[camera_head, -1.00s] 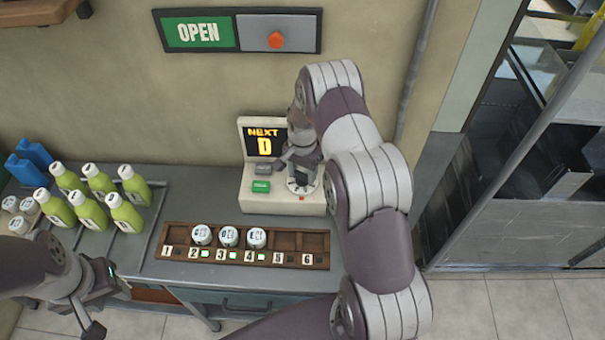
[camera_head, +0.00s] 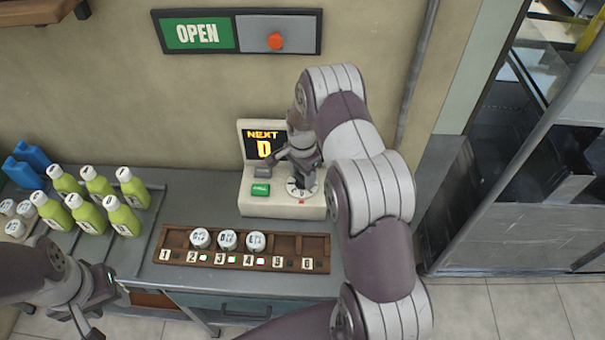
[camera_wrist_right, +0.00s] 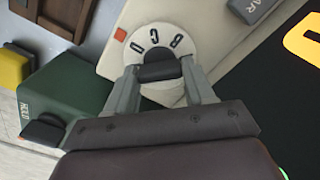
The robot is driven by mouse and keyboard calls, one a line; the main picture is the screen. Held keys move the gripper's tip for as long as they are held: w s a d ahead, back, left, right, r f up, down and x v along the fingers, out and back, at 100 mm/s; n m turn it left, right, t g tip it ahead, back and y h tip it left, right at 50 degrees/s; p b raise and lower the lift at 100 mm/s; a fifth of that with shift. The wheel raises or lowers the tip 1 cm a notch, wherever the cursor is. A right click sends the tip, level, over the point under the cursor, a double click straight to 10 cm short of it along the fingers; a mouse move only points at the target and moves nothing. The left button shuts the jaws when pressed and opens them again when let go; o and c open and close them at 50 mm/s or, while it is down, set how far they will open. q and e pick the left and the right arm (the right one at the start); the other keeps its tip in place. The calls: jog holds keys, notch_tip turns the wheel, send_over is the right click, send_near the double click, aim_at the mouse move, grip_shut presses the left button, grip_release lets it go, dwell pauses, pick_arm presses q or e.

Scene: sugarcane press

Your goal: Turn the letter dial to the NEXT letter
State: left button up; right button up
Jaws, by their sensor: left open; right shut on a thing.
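The white round letter dial (camera_head: 293,193) sits on the front right of the cream console (camera_head: 283,208). My right gripper (camera_head: 303,181) comes down over it, hiding part of the dial. In the right wrist view my right gripper (camera_wrist_right: 160,73) is shut on the dial's dark knob (camera_wrist_right: 158,72). Dark letters show around the dial's face (camera_wrist_right: 152,52), among them B, C and D. A small orange-red mark (camera_wrist_right: 120,34) lies beside the rim, close to the D. The screen (camera_head: 264,143) reads NEXT D. My left gripper (camera_head: 92,325) is open and empty at the lower left.
A green button (camera_head: 260,189) and a grey button (camera_head: 262,172) sit left of the dial. A numbered wooden rack (camera_head: 285,265) with three white-capped pieces stands in front. Several green bottles (camera_head: 127,222) stand to the left. An OPEN sign (camera_head: 197,34) hangs above.

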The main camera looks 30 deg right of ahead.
aim_at(302, 176)
jog(key=o, duration=1)
jog(key=shift+o, duration=0.2)
jog(key=shift+r, duration=0.35)
notch_tip(302, 176, up, 12)
jog(key=b, duration=0.2)
